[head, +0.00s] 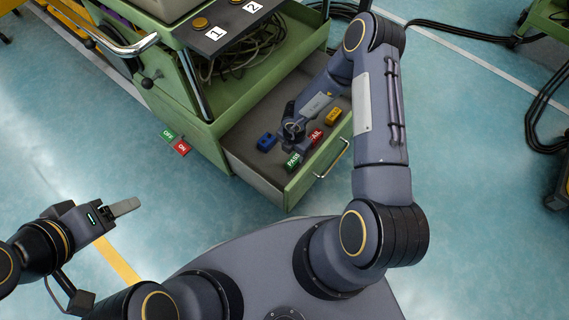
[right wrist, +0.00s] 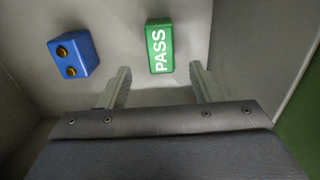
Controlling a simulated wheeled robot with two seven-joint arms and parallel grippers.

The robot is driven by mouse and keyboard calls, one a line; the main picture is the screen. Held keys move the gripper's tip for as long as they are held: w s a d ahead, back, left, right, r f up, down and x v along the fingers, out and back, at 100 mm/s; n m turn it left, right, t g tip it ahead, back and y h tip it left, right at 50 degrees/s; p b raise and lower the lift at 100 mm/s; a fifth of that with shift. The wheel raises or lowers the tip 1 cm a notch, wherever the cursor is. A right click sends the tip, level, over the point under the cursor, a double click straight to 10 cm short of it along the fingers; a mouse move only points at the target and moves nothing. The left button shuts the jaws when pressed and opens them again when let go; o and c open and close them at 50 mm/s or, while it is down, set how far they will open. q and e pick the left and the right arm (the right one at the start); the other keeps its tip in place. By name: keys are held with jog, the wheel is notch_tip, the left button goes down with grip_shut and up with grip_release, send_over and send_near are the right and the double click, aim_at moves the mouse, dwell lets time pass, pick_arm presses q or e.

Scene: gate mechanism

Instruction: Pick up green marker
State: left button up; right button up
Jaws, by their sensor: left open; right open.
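The green marker (head: 293,161) with the word PASS lies in the open drawer of the green cart. In the right wrist view the green marker (right wrist: 159,46) lies on the drawer floor, just beyond and between my right fingertips. My right gripper (right wrist: 156,75) is open and empty, pointing down into the drawer; in the head view my arm partly hides it. My left gripper (head: 126,208) is at the lower left of the head view, over the floor, open and away from the drawer.
A blue block (head: 266,142) with two round buttons lies left of the marker and also shows in the right wrist view (right wrist: 74,55). A red FAIL marker (head: 316,136) and a yellow block (head: 333,116) lie further right. The drawer front (head: 318,172) and walls enclose them.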

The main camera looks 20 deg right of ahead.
aim_at(293, 161)
notch_tip(293, 161, down, 3)
jog(key=shift+s+b, duration=0.1)
jog(key=shift+b, duration=0.5)
notch_tip(293, 161, down, 5)
jog(key=b, duration=0.3)
jog(key=shift+r, duration=0.1)
jog(key=c, duration=1.1)
